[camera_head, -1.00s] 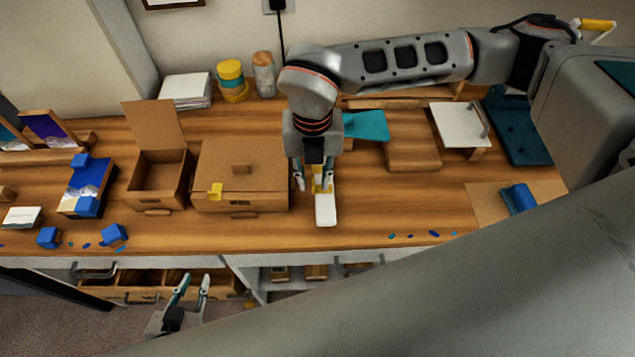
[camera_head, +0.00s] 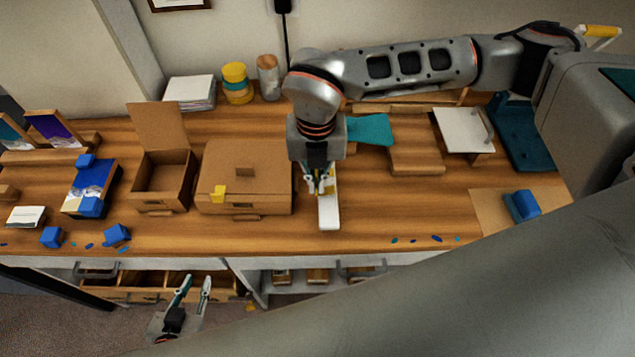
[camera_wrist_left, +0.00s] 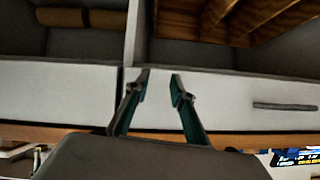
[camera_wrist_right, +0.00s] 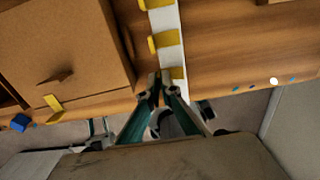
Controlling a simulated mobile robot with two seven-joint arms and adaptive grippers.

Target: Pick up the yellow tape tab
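A white strip (camera_head: 328,212) lies near the table's front, with several yellow tape tabs on it. In the right wrist view the strip (camera_wrist_right: 168,22) shows the tabs, some jutting past its left edge. My right gripper (camera_wrist_right: 161,78) points down at the strip's near end, its fingertips close together around the jutting end of the nearest yellow tape tab (camera_wrist_right: 177,73). The fingers hide that end. Another yellow tab (camera_head: 218,193) is on the front of the closed cardboard box (camera_head: 245,165). My left gripper (camera_head: 194,282) is open and empty, low before the cabinet.
An open cardboard box (camera_head: 160,185) and blue blocks (camera_head: 117,234) stand left of the closed box. A wooden block (camera_head: 416,158) and a teal sheet (camera_head: 371,130) lie to the right. An open drawer (camera_head: 135,288) is near my left gripper.

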